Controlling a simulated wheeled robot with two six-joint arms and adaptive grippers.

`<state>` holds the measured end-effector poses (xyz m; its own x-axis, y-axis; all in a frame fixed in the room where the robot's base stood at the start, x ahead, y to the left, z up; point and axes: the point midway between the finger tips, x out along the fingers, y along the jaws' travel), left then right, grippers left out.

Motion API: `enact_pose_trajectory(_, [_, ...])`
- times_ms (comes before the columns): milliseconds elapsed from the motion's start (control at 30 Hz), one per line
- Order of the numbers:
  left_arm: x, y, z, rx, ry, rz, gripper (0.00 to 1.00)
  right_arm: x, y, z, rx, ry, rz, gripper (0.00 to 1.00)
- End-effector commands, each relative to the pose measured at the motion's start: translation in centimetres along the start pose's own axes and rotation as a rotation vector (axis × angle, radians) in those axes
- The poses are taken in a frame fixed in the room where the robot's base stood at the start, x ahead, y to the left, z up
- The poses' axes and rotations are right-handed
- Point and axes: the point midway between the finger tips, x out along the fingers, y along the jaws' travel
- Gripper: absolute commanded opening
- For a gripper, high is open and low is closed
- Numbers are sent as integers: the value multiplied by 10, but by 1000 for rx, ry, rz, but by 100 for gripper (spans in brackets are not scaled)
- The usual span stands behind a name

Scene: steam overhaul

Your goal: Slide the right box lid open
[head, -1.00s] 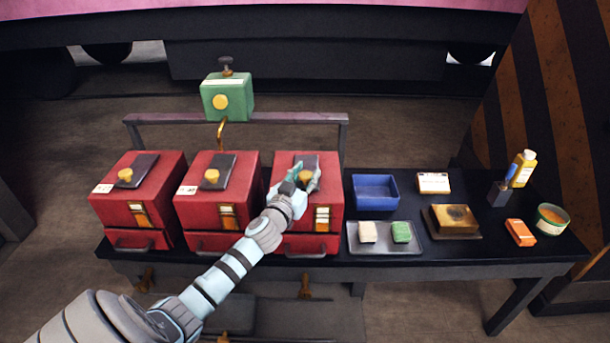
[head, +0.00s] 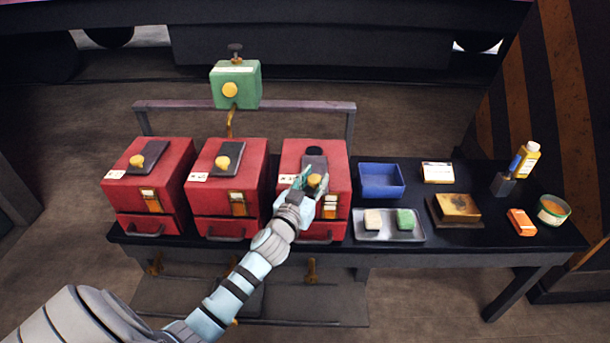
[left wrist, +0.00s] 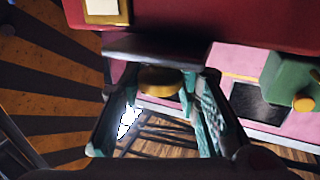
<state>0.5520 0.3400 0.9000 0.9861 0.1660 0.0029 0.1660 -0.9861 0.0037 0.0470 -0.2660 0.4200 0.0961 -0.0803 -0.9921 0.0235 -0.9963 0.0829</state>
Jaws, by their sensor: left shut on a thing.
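The right red box (head: 337,158) stands on the dark bench. Its dark sliding lid (head: 316,162) lies on the sloping top, with a yellow knob (head: 315,181) on it. A dark round opening (head: 314,150) shows just behind the lid. My left gripper (head: 309,182) is shut on the yellow knob. In the left wrist view the knob (left wrist: 160,80) sits between the two teal fingers, below the dark lid plate (left wrist: 155,47). My right gripper is not in view.
Two more red boxes (head: 228,160) (head: 150,172) stand to the left with lids in place. A green box (head: 236,84) rises behind on a rail. A blue tray (head: 381,193), a metal tray (head: 417,236) with two blocks and small items lie to the right.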

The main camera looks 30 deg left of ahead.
Motion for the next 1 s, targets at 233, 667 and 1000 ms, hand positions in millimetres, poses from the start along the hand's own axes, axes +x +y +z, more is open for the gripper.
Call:
enact_pose_trajectory(233, [-4,-6,4,-6,-7,-10,36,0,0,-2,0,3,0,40])
enact_pose_trajectory(667, [-8,-8,2,-4,-4,-14,50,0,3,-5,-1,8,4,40])
enact_pose_trajectory(1000, [-90,-8,3,-2,-7,-13,50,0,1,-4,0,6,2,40])
